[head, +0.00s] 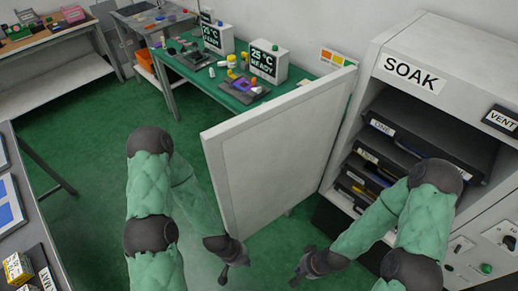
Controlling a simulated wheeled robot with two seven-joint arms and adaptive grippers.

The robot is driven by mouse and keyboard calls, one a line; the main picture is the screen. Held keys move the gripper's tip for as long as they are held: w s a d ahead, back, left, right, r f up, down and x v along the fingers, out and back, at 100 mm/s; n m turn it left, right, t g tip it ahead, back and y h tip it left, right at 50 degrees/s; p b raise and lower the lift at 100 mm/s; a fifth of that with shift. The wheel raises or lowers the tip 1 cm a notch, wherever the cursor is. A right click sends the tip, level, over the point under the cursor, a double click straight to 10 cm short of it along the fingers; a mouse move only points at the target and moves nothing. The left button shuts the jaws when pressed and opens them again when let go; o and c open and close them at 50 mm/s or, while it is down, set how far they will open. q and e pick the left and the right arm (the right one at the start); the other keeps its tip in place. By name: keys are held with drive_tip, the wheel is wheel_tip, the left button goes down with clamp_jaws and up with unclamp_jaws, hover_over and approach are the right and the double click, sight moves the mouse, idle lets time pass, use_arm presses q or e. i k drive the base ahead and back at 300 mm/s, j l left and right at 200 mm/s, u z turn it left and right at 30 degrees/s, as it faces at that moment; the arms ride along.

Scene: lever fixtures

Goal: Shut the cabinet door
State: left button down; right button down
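The cabinet (384,52) marked SOAK stands at the right with its front open. Its pale grey door (270,150) is swung wide open to the left of the opening, its broad face toward me. Dark drawers or trays (425,138) show inside the cabinet. My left gripper (232,276) is low, near the door's bottom left corner; I cannot tell whether it touches. My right gripper (297,274) is low, right of the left gripper and in front of the cabinet. Both look empty, but their finger gaps are too small to read.
A green-topped bench (240,100) with two 25 °C READY display boxes stands behind the door. Another bench (45,40) is at the far left, and a table edge (40,220) at the near left. Green floor (95,130) is clear between them.

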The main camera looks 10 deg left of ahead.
sight(263, 161)
drive_tip(key=i+j+z, duration=0.15)
drive_tip(key=j, duration=0.2)
drive_tip(key=i+j+z, duration=0.1)
drive_tip(key=j, duration=0.25)
drive_tip(key=i+j+z, duration=0.15)
drive_tip(key=j, duration=0.2)
drive_tip(key=i+j+z, duration=0.1)
drive_tip(key=j, duration=0.3)
